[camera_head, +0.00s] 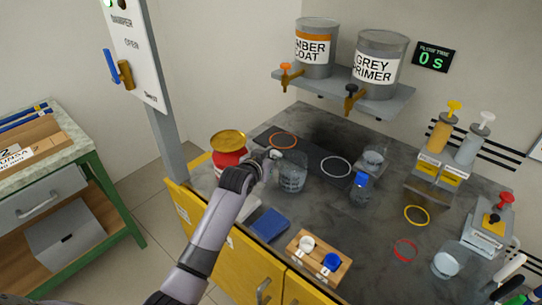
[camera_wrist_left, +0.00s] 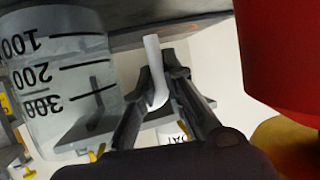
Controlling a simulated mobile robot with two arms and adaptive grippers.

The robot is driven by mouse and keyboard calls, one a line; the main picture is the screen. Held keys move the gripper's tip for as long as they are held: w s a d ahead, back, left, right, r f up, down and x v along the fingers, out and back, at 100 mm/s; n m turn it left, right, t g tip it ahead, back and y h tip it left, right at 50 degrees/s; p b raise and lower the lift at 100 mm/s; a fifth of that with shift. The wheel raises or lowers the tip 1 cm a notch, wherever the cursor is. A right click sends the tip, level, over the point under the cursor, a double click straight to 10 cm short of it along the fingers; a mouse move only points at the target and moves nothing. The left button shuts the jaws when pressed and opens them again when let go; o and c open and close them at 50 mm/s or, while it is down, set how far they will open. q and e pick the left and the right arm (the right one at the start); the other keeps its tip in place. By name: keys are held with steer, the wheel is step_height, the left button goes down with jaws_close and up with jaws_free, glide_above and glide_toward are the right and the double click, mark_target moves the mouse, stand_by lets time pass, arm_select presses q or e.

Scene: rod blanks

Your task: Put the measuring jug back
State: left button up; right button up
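The measuring jug (camera_head: 292,178) is a clear beaker-like vessel with dark graduations, upright at the back left of the grey worktop. In the left wrist view the jug (camera_wrist_left: 62,80) fills the left side, with marks of 100, 200 and 300. My left gripper (camera_head: 275,155) reaches it from the left, at its handle side. In the left wrist view my left gripper (camera_wrist_left: 162,72) has its fingers close on either side of the pale handle (camera_wrist_left: 153,62), seemingly closed on it. Whether the jug touches the worktop cannot be told. My right gripper is not in view.
A red tin with gold lid (camera_head: 229,142) stands close left of my gripper. Orange (camera_head: 284,140) and white (camera_head: 336,167) rings lie on the dark strip. A blue-capped bottle (camera_head: 360,188) stands right. The tap shelf (camera_head: 345,90) overhangs the back.

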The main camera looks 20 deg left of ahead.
arm_select(q)
steer(key=o, duration=0.4)
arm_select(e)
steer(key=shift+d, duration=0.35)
arm_select(q)
steer(key=shift+o, duration=0.2)
steer(key=shift+r, duration=0.1)
steer(key=shift+s+r, duration=0.1)
steer(key=v, duration=1.2)
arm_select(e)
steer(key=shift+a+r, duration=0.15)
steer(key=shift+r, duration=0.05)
arm_select(q)
steer(key=shift+d, duration=0.1)
